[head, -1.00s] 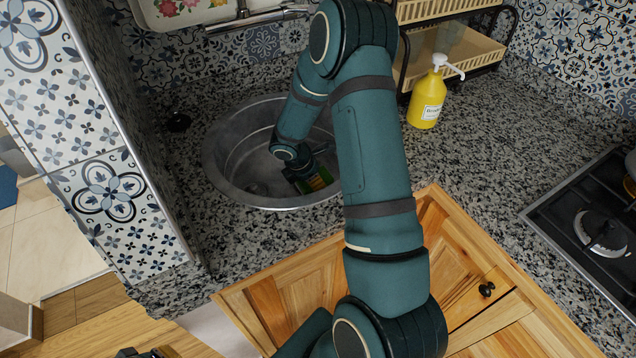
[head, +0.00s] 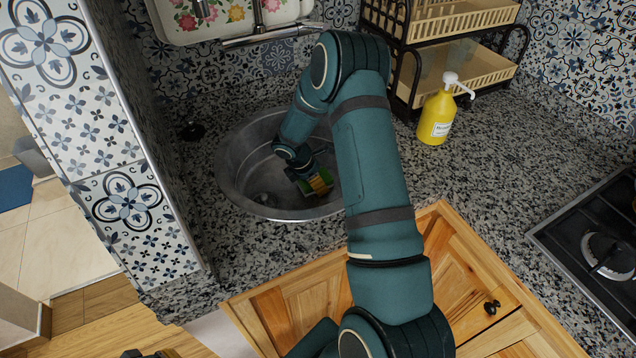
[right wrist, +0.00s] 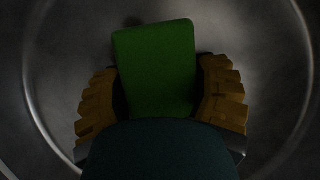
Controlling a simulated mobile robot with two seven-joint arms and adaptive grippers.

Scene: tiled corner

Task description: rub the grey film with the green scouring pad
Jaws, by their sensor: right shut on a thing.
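The green scouring pad (right wrist: 155,80) is held between the yellow-brown fingers of my right gripper (right wrist: 160,70). In the head view my right gripper (head: 318,183) is low inside the round metal sink (head: 232,165), with a little green of the pad showing beside its fingers. The grey film cannot be told apart from the dim grey metal of the bowl. Whether the pad touches the bowl cannot be told. Only a bit of my left gripper (head: 150,354) shows at the bottom edge of the head view, so its opening is unclear.
A yellow soap bottle (head: 437,117) stands right of the sink, before a two-tier rack (head: 480,66). A faucet (head: 270,34) and a flowered tray (head: 182,33) are behind. A gas hob (head: 600,240) is at the right. A tiled wall (head: 130,190) bounds the left.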

